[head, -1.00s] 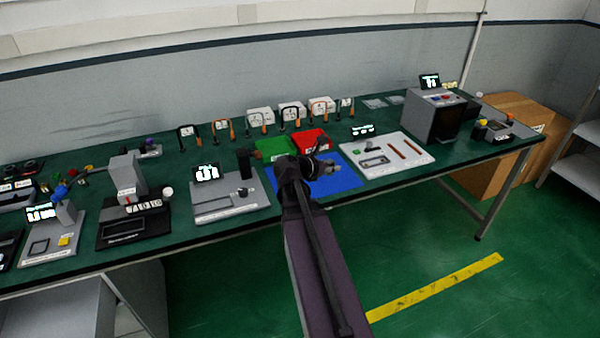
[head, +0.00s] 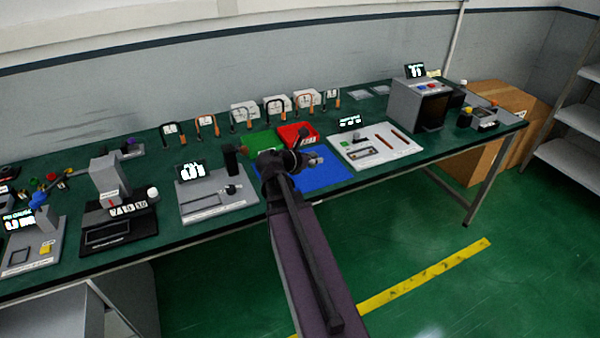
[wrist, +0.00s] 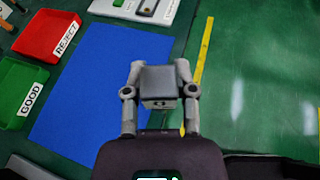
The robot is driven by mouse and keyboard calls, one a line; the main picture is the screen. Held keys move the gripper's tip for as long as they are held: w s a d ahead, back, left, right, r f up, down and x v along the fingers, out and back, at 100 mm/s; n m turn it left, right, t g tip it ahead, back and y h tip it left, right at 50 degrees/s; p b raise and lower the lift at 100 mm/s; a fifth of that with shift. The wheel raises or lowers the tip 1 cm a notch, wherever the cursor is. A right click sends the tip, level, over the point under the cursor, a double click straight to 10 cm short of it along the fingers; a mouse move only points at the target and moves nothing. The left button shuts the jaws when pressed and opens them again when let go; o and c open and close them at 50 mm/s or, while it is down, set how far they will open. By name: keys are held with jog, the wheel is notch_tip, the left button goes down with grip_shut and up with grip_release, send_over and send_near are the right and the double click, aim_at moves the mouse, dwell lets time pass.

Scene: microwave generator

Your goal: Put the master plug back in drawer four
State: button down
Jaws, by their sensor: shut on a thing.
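My gripper (head: 312,159) is above the blue mat (head: 330,176) at the front edge of the bench. In the wrist view, my gripper (wrist: 158,92) is shut on a dark grey block-like piece (wrist: 159,77), which I take to be the master plug. One finger is on each side of it, and it is clear of the mat. In the head view the piece is too small to make out. A grey cabinet (head: 50,315) stands under the bench at lower left. No drawer marked four can be made out.
The green GOOD tray (wrist: 22,92) and red REJECT tray (wrist: 47,35) lie beside the mat. Grey fixtures (head: 215,190) stand left of it, a white tool board (head: 395,150) right. The green floor in front of the bench is open.

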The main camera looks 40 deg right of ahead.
jog(key=shift+n+t, duration=0.4)
jog(key=shift+t, duration=0.1)
jog(key=a+f+b, duration=0.1)
jog(key=f+b, duration=0.1)
jog(key=w+a+f+b, duration=0.1)
jog(key=f+b, duration=0.2)
jog(key=w+a+f+b, duration=0.1)
jog(key=f+b, duration=0.1)
jog(key=f, duration=0.1)
jog(key=shift+a, duration=0.35)
jog(key=shift+w+a+f+b, duration=0.1)
jog(key=shift+a+f+b, duration=0.25)
jog(key=shift+b, duration=0.2)
jog(key=w+d, duration=0.3)
jog(key=w, duration=0.1)
jog(key=w+d+f+b, duration=0.1)
jog(key=w+d, duration=0.2)
jog(key=d, duration=0.1)
jog(key=w+d, duration=0.4)
jog(key=shift+w+f, duration=0.3)
jog(key=shift+b, duration=0.3)
jog(key=shift+f+b, duration=1.7)
jog(key=shift+f, duration=0.05)
jog(key=shift+f, duration=0.15)
